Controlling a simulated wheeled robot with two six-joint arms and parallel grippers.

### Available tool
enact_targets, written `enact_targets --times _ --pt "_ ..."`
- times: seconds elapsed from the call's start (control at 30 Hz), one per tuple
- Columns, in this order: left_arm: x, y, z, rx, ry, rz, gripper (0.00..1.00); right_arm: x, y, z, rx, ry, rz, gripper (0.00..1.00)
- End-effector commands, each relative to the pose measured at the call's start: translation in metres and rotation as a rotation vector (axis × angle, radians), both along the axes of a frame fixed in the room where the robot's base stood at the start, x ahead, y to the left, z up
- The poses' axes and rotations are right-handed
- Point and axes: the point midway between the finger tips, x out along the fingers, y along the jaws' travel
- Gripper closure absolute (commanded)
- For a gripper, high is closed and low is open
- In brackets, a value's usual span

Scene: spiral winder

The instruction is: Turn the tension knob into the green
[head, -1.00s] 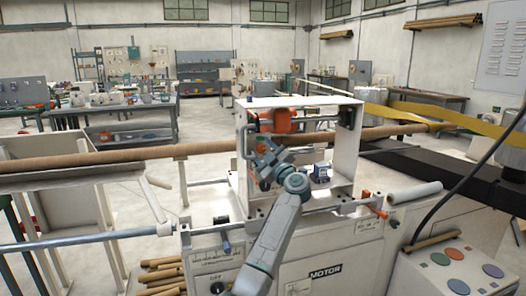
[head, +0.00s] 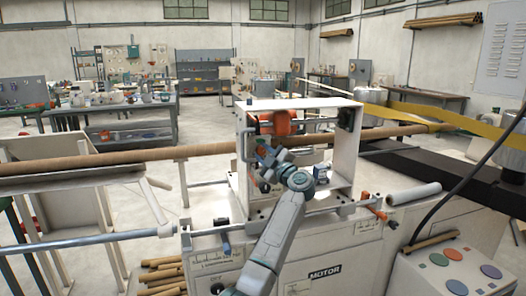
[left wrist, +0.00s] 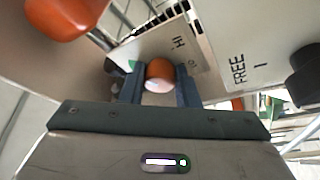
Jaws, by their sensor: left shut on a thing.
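The tension knob, a round orange knob (left wrist: 159,74), stands out from a white panel in the left wrist view. My left gripper (left wrist: 160,90) is shut on it, with one dark finger on each side. A dial plate marked HI (left wrist: 179,42) with dark scale marks lies behind the knob. A small green patch (left wrist: 133,66) shows beside the left finger. The knob's pointer is not visible, so its setting cannot be told. In the head view my left gripper (head: 262,159) is inside the white frame of the winder (head: 305,103). My right gripper is not in view.
A larger orange part (left wrist: 68,15) sits close by at upper left in the wrist view. A black knob (left wrist: 306,75) is at the right, near a FREE label (left wrist: 237,70).

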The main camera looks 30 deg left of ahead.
Motion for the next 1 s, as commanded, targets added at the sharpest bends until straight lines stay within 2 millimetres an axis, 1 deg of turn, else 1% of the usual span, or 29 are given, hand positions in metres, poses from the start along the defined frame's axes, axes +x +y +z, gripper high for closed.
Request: enact_targets --times 0.03,0.2,0.43,0.63,1.0 --pt "0.001 -0.001 0.003 -0.028 -0.029 -0.001 0.94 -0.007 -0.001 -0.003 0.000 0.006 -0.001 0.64" --pt "0.001 -0.001 0.002 -0.134 -0.152 0.000 0.94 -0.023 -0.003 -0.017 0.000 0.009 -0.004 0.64" --pt "0.001 -0.001 0.002 -0.275 -0.320 0.000 0.94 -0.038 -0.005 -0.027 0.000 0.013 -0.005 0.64" --pt "0.001 -0.001 0.003 -0.390 -0.455 0.000 0.94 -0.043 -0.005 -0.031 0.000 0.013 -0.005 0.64" --pt "0.001 -0.001 0.003 -0.540 -0.629 0.000 0.94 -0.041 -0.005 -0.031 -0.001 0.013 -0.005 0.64"
